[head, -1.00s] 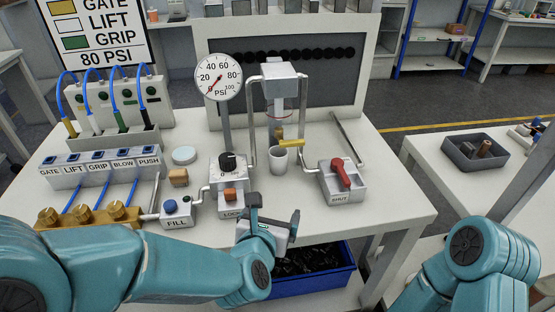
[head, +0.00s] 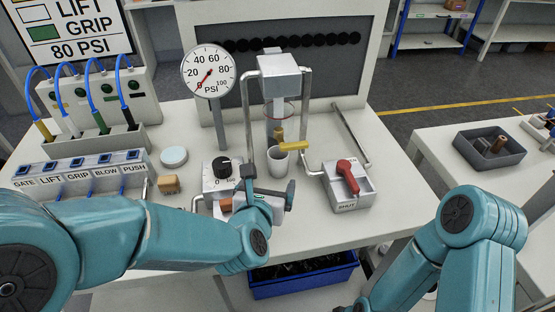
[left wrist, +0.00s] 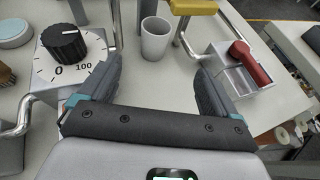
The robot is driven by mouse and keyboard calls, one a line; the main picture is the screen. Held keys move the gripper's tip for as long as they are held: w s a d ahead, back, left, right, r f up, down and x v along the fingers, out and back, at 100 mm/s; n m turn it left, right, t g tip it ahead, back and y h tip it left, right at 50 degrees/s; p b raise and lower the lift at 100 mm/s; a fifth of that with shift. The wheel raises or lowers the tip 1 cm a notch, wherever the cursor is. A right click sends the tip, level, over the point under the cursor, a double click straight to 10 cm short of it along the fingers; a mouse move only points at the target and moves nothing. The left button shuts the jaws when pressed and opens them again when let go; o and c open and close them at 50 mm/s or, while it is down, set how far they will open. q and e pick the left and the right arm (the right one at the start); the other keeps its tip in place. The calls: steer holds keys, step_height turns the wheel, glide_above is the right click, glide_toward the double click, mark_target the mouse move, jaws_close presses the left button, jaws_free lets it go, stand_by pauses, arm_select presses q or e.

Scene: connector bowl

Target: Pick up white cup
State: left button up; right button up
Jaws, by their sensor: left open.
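The white cup (head: 278,163) stands upright on the table below the tap-like fitting with the yellow handle (head: 293,146). In the left wrist view the cup (left wrist: 155,38) is ahead of the jaws, roughly midway between them. My left gripper (head: 268,187) is open and empty, on the near side of the cup and apart from it. The left wrist view shows both fingers (left wrist: 158,85) spread wide. My right arm shows at the lower right, but its gripper is not visible.
The dial box (head: 219,178) stands left of the cup. The box with the red lever (head: 347,184) stands to the right. A bent pipe (head: 247,125) rises just left of the cup. A blue bin (head: 304,276) sits below the table's front edge.

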arm_select(q)
steer(key=p, duration=0.2)
glide_toward(276, 162)
steer(key=x, duration=0.4)
steer(key=shift+w+d+f, duration=0.15)
steer(key=shift+w+d, duration=0.15)
steer(key=shift+d, duration=0.1)
steer(key=shift+w+d+f, duration=0.15)
steer(key=shift+w+d, duration=0.1)
steer(key=shift+w, duration=0.2)
steer(key=x, duration=0.1)
steer(key=p+x, duration=0.1)
steer(key=x, duration=0.2)
steer(key=shift+w+a+f+p, duration=0.1)
steer(key=shift+w+a+p, duration=0.25)
steer(key=shift+p, duration=0.05)
steer(key=shift+w+f, duration=0.15)
steer(key=shift+w, duration=0.15)
steer(key=shift+w+d+f, duration=0.1)
steer(key=shift+w+f, duration=0.1)
steer(key=shift+w, duration=0.05)
steer(key=shift+s+r, duration=0.1)
steer(key=c, duration=1)
steer(key=shift+c, duration=1.2)
steer(key=shift+r, duration=0.2)
